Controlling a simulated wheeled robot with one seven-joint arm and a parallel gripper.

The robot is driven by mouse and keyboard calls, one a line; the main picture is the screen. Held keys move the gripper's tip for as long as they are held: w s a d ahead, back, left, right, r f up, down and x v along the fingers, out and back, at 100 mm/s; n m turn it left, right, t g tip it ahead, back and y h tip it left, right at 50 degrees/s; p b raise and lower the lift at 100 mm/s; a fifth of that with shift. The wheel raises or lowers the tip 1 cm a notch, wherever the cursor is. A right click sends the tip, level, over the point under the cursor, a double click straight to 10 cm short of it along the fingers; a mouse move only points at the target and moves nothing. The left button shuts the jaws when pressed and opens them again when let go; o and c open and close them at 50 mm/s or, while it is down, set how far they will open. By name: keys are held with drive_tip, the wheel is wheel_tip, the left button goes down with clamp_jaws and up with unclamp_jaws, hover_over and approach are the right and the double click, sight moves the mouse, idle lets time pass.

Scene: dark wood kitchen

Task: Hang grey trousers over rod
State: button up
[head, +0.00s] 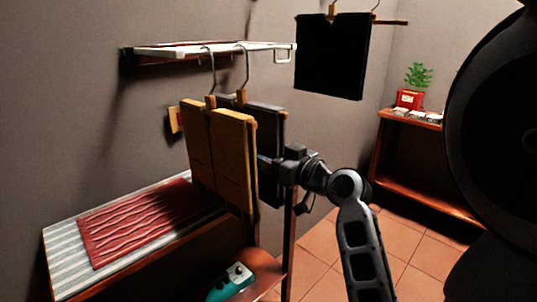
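Dark grey trousers (267,118) show partly behind mustard folded trousers (233,150). A lower dark part shows beside my gripper (284,168). My gripper is side-on at the right edge of the dark cloth, and its fingertips are hidden or merge with it. I cannot tell whether it grips the cloth. A white rack with a rod (215,48) is on the wall above, with two hanger hooks over it. The mustard trousers hang below these hooks. I cannot tell whether the grey trousers hang from one of them.
A black garment (330,57) hangs from a wooden rod (392,22) at upper right. Below the rack is a bench with a striped mat and red cloth (140,222). A teal object (232,283) lies below it. A shelf with a plant (418,75) stands right. Tiled floor lies between.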

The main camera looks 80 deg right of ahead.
drive_tip(key=shift+s, duration=0.1)
drive_tip(key=b+v, duration=0.1)
drive_tip(key=v, duration=0.6)
drive_tip(key=shift+s+a, duration=0.2)
drive_tip(key=shift+s, duration=0.05)
